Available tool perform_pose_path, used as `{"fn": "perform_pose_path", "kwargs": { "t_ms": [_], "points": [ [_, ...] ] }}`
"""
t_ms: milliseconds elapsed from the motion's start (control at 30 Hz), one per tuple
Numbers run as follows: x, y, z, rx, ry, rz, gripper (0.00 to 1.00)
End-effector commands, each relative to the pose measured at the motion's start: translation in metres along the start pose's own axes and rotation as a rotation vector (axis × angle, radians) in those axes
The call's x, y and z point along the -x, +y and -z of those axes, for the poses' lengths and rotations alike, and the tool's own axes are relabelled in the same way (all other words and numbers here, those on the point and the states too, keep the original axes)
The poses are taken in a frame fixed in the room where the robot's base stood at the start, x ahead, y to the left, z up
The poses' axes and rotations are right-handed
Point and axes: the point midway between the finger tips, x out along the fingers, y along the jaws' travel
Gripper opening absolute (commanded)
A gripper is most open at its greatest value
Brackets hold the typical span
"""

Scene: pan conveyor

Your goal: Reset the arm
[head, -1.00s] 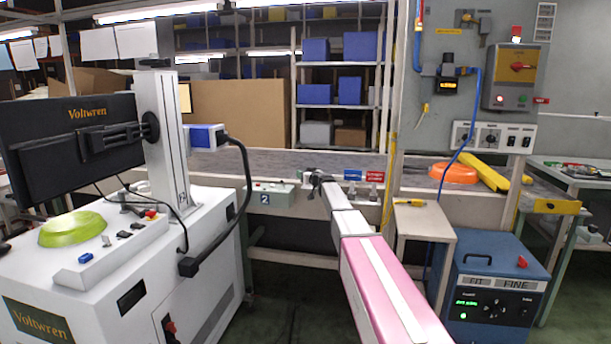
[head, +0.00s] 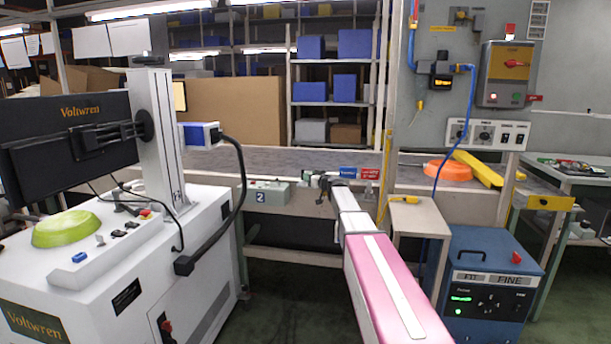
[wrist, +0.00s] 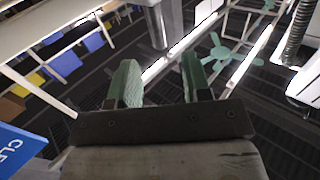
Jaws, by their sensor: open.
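My arm stretches forward from the bottom of the head view, pink then white, towards the conveyor. My gripper (head: 324,183) is at its far end, small and dark, in front of the conveyor's front side. In the wrist view my gripper (wrist: 158,82) shows two green-faced fingers set well apart, with nothing between them. That view is turned up to the ceiling lights and beams.
A green pan (head: 66,229) lies on the white Voltwren machine (head: 80,285) at left. An orange pan (head: 448,172) sits on the conveyor (head: 300,160) beside a yellow bar (head: 479,168). A small stand (head: 418,216) and a blue unit (head: 490,280) stand at right.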

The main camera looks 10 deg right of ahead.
Motion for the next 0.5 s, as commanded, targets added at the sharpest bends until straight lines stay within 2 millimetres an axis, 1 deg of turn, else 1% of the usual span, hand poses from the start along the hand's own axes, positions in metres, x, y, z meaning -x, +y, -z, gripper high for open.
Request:
{"fn": "perform_pose_path", "kwargs": {
  "t_ms": [33, 100, 400, 500],
  "points": [
    [0.0077, -0.0013, 0.0000, 0.000, 0.000, 0.000, 0.44],
    [0.0117, -0.0009, 0.0000, 0.000, 0.000, 0.001, 0.44],
    [0.0124, -0.0002, -0.0001, 0.000, 0.000, 0.001, 0.44],
    [0.0161, -0.0055, -0.0048, -0.004, -0.012, 0.010, 0.44]
  ]
}}
